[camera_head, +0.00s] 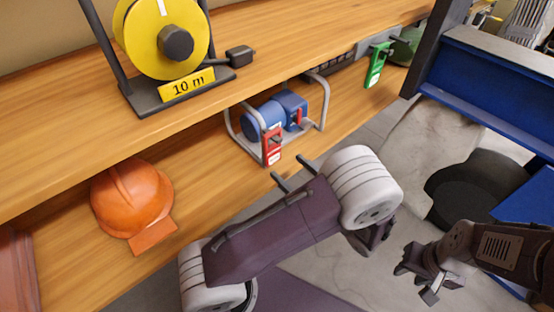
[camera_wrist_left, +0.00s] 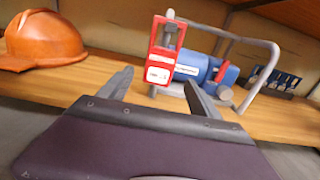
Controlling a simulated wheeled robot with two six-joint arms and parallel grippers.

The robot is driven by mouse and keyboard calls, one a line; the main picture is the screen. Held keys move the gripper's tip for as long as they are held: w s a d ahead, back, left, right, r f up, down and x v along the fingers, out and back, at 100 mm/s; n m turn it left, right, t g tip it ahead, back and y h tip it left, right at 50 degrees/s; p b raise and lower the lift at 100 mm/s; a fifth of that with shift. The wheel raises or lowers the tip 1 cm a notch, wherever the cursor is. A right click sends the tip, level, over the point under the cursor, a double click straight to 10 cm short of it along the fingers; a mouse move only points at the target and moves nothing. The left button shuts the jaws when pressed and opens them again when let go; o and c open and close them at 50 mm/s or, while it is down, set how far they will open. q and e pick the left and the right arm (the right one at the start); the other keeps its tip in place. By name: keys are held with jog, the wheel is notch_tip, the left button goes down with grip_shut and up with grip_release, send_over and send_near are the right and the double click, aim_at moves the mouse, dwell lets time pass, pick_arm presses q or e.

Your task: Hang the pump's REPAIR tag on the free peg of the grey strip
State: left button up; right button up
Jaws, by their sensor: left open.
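The blue pump (camera_head: 264,122) stands in a grey tube frame on the lower shelf. The red tag (camera_head: 272,146) hangs at the frame's near side; it also shows in the left wrist view (camera_wrist_left: 160,68). Its lettering is too small to read. The grey strip (camera_head: 366,46) runs along the upper shelf's edge, with a green tag (camera_head: 377,64) hanging from it. I cannot make out a free peg. My left gripper (camera_head: 289,171) is open and empty, pointing at the red tag and short of it. My right gripper (camera_head: 415,282) appears open and empty, low at the right.
An orange helmet (camera_head: 130,198) sits on the lower shelf at the left. A blue beam (camera_head: 490,95) and a black round bin (camera_head: 470,190) are at the right. The shelf between helmet and pump is clear.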

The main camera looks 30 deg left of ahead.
aim_at(274, 151)
pick_arm(q)
jog(key=p+x, duration=0.1)
jog(key=x, duration=0.5)
jog(key=shift+r, duration=0.1)
jog(key=shift+w+a, duration=0.15)
jog(key=shift+a, duration=0.35)
jog(key=c, duration=1.2)
jog(key=shift+r+p, duration=0.75)
jog(key=shift+p, duration=0.45)
